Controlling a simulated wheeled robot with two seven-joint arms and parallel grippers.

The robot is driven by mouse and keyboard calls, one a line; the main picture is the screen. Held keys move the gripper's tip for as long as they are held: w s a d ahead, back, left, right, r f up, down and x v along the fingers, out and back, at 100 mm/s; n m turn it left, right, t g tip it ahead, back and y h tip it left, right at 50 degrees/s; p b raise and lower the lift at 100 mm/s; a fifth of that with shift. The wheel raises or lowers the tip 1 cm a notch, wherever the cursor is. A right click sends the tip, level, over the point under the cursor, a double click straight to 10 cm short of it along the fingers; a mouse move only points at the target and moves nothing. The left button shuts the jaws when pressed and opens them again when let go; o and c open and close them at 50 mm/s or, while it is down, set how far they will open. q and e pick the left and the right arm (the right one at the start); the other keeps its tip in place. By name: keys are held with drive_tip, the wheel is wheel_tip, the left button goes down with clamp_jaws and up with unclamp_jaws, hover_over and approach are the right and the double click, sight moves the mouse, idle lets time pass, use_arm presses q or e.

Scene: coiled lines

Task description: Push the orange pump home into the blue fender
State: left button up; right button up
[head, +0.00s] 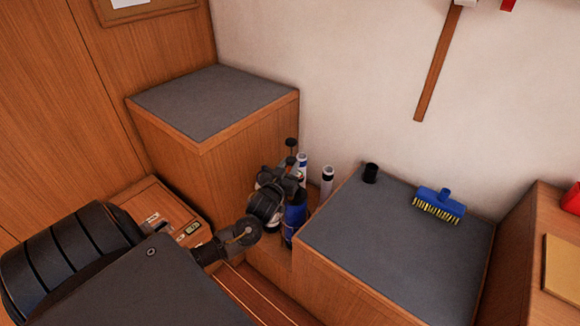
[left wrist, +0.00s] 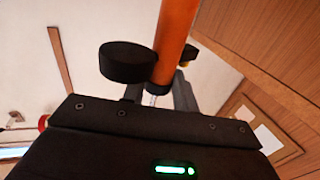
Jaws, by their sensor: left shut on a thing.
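The orange pump (left wrist: 175,35) shows in the left wrist view as an orange tube running up from between the fingers. My left gripper (left wrist: 160,88) is shut on it. In the head view my left gripper (head: 286,180) is over the narrow recess between two grey-topped wooden blocks. The blue fender (head: 296,214) stands upright in that recess, just below and right of the gripper. Whether pump and fender touch cannot be told. My right gripper is not in view.
Two white cylinders (head: 327,180) stand behind and right of the fender. The tall grey-topped block (head: 215,100) and the lower one (head: 390,250) flank the recess.

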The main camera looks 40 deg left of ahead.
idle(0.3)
use_arm(q)
drive_tip(key=o, duration=1.1)
drive_tip(key=shift+f, duration=0.1)
drive_tip(key=v, duration=1)
drive_tip(key=shift+s+d+b, duration=0.15)
drive_tip(key=shift+s+b, duration=0.2)
drive_tip(key=shift+b, duration=0.05)
